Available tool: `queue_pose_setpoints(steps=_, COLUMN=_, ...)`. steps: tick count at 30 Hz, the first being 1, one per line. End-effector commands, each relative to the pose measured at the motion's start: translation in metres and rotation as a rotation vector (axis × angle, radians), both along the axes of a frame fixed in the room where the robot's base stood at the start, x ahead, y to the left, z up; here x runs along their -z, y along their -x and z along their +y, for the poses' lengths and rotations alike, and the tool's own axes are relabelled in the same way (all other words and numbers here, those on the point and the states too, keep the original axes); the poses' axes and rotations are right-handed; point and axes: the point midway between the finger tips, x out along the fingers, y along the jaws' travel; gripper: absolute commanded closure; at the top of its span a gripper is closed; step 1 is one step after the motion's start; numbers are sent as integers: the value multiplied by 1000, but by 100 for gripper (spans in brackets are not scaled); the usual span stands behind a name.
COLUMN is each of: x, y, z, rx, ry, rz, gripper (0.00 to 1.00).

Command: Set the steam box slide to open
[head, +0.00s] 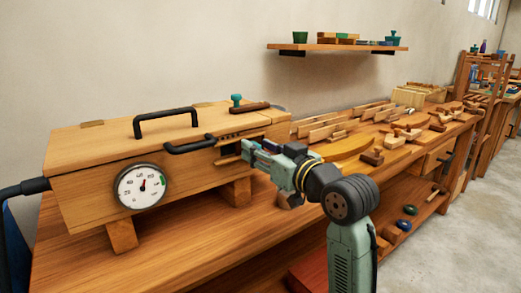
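The steam box (85,165) is a wooden box on short wooden feet, standing on the bench at the left. Its front carries a round white dial gauge (142,186) with a small green mark. A black bar handle (188,146) sits at the upper front, and a small dark slot (229,150) lies to its right under a row of dots. I cannot make out clearly which part is the slide. My gripper (246,151) is at the right end of the box front, beside the slot. Its fingertips are small and partly overlapped, so contact and opening are unclear.
A black handle (165,121) stands up from the lid, with a green knob (236,100) behind. A black hose (25,187) joins the box's left end. Wooden pieces crowd the bench (180,228) to the right. A shelf (338,46) hangs on the wall.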

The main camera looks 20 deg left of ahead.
Motion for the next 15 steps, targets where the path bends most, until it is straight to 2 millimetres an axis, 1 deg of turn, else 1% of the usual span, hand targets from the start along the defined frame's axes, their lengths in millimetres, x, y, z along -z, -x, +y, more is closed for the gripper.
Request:
queue_pose_setpoints(steps=5, x=0, y=1, z=0, rx=-2, ry=1, rz=1, gripper=62)
queue_pose_setpoints(steps=8, x=0, y=3, z=-4, rx=-1, ry=0, rz=0, gripper=62)
queue_pose_setpoints(steps=11, x=1, y=11, z=-14, rx=-1, ry=-1, rz=1, gripper=62)
queue_pose_setpoints(steps=15, x=0, y=29, z=-37, rx=2, ry=-1, rz=-1, gripper=62)
